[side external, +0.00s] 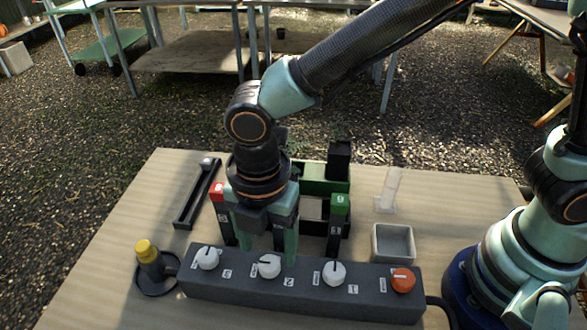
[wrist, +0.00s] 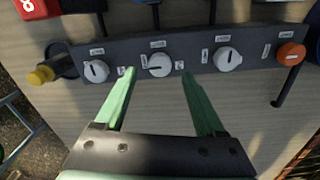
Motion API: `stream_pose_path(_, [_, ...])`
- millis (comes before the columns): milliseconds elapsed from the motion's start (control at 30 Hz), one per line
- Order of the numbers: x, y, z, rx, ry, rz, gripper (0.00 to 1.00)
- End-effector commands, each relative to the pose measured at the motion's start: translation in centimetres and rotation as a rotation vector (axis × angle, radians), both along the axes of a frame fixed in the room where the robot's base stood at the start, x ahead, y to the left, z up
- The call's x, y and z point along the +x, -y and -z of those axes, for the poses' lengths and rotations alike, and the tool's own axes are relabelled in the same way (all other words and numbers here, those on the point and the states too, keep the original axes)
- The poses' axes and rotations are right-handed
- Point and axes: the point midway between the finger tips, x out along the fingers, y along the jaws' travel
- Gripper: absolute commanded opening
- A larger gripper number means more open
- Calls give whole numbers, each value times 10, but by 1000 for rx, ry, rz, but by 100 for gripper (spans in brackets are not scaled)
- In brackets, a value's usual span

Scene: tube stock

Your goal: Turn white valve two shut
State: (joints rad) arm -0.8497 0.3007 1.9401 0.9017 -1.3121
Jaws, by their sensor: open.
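The middle white knob (side external: 269,266), second from the left, sits on the dark grey valve block (side external: 305,293). It also shows in the wrist view (wrist: 159,65), with its dark pointer line towards the left. Small labels surround it, too small to read surely. White knobs stand to its left (side external: 207,258) and right (side external: 334,273). My gripper (side external: 265,240) is open and empty, pointing down just behind the block. In the wrist view my gripper's fingertips (wrist: 158,72) appear on either side of the middle knob. I cannot tell whether they touch it.
An orange knob (side external: 403,280) is at the block's right end. A yellow-capped tube (side external: 148,256) stands at the left. Behind are red- and green-capped tubes, a green box (side external: 322,178), a long black tray (side external: 197,196) and a grey bin (side external: 393,243). The front-left board is clear.

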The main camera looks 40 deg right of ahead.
Motion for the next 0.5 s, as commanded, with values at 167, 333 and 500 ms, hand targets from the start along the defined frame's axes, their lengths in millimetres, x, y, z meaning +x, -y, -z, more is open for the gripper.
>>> stream_pose_path(167, [0,0,24,-2,-1,1,72])
stream_pose_path(333, [0,0,34,-1,-1,1,72])
stream_pose_path(500, [0,0,35,1,1,1,72])
